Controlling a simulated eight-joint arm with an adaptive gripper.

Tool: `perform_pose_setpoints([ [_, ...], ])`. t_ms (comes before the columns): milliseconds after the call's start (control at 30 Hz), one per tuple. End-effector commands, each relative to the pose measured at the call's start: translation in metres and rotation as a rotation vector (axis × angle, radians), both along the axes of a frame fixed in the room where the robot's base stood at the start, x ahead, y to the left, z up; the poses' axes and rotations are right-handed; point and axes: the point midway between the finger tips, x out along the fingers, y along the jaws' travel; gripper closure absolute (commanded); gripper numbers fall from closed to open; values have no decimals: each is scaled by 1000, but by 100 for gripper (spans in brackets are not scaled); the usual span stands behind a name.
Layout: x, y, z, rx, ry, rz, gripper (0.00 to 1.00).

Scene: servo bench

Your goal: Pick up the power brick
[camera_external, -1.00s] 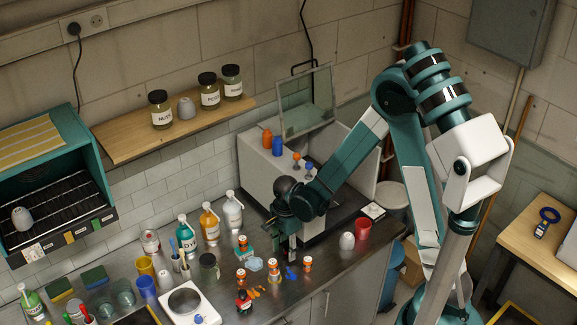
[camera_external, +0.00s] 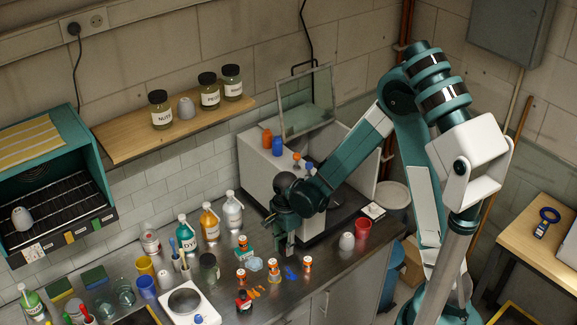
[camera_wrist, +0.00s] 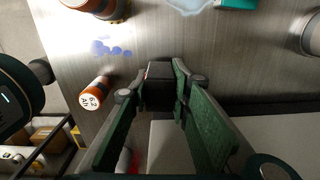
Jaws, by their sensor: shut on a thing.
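The power brick (camera_wrist: 158,86) is a small dark block with a faint red spot at its left edge in the wrist view. My gripper (camera_wrist: 162,80) has its green fingers on either side of the block and is shut on it. In the external view my gripper (camera_external: 285,243) points down over the metal bench (camera_external: 328,262), in front of the grey box. The brick is too small and dark there to make out clearly. Whether it is clear of the bench is hard to tell.
Orange bottles with white caps (camera_external: 306,265) and blue spots (camera_external: 290,273) are close by on the bench. A teal block (camera_external: 245,252) is left of my gripper. A red cup (camera_external: 363,228) and grey cup (camera_external: 347,241) stand right. The large grey box (camera_external: 262,180) is behind.

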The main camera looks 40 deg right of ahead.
Motion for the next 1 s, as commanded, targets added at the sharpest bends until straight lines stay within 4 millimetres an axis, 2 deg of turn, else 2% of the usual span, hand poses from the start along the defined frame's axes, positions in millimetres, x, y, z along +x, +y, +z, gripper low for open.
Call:
perform_pose_setpoints([
  [600, -1, 0, 68, 0, 0, 0, 94],
  [800, -1, 0, 80, 0, 0, 0, 94],
  [1000, 0, 0, 84, 0, 0, 0, 94],
])
